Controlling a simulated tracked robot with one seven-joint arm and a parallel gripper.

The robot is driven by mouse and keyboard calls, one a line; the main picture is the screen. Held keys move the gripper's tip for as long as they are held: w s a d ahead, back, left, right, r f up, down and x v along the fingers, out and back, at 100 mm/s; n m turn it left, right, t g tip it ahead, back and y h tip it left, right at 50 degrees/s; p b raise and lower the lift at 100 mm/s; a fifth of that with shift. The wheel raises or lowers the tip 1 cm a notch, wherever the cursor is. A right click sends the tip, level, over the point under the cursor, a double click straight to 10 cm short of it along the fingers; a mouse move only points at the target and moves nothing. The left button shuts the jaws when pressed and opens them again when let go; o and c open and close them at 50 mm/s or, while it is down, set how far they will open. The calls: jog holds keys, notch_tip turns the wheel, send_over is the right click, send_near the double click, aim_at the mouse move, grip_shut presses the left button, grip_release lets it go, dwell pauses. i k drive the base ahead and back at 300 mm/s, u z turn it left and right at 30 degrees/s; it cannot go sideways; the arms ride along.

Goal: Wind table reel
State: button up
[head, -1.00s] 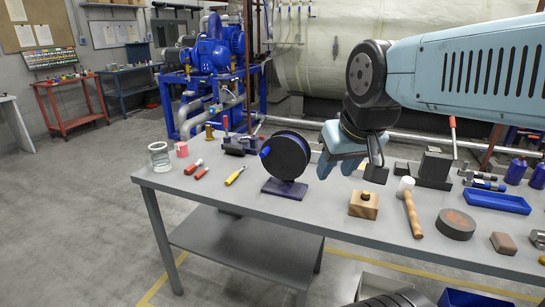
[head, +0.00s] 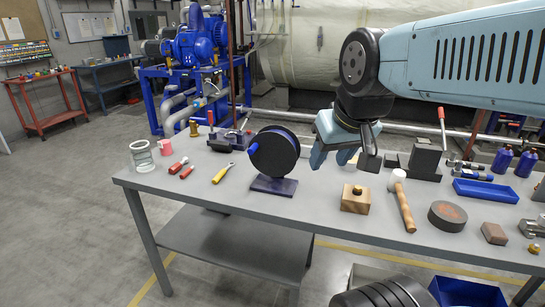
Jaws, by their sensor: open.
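The table reel (head: 274,152) is a black disc standing upright on a dark blue base plate (head: 274,186) on the grey bench. A blue crank knob (head: 254,149) sticks out on its left side. My gripper (head: 343,158) is open and empty, a little above the bench and to the right of the reel. It appears apart from the reel. The reel's far side is hidden.
Left of the reel lie a yellow screwdriver (head: 223,173), red-handled tools (head: 181,168) and a glass cylinder (head: 142,155). To the right are a wooden block (head: 356,198), a mallet (head: 402,200), a grey disc (head: 449,220) and a blue tray (head: 486,190). Bench in front of the reel is clear.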

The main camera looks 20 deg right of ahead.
aim_at(275, 150)
jog(key=u, duration=1.25)
jog(key=k, duration=1.15)
jog(key=z, duration=1.1)
jog(key=i, duration=1)
